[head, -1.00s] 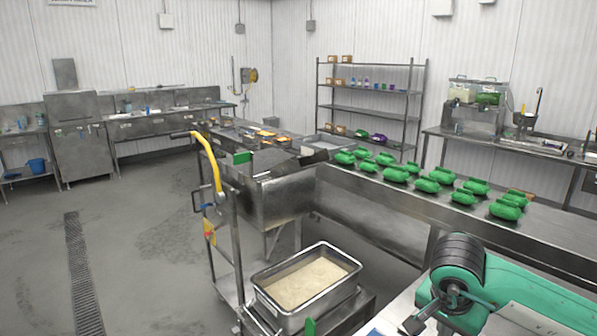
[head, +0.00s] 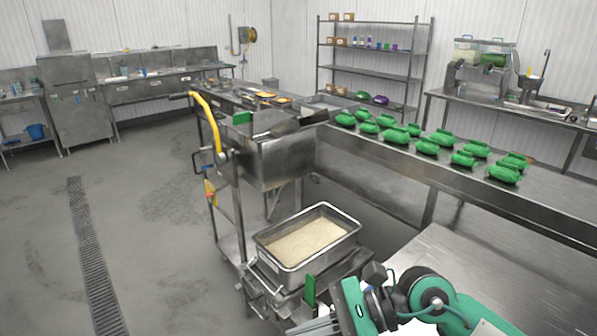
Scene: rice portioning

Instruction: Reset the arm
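My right arm (head: 425,295), green and black, reaches in from the bottom right. Its wrist is bent to the left. My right gripper (head: 312,327) is at the bottom edge, below and in front of a steel pan of rice (head: 262,254). Only part of it shows, so I cannot tell whether it is open or shut, and I see nothing held in it. It looks apart from the pan. My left gripper and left arm are not in view.
The pan sits on a steel cart (head: 238,205) with a yellow handle (head: 207,117). An upright green piece (head: 310,291) stands near the wrist. Several green containers (head: 503,174) line the long steel counter (head: 400,170). A bare steel surface (head: 465,265) lies right of the pan. The left floor is clear.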

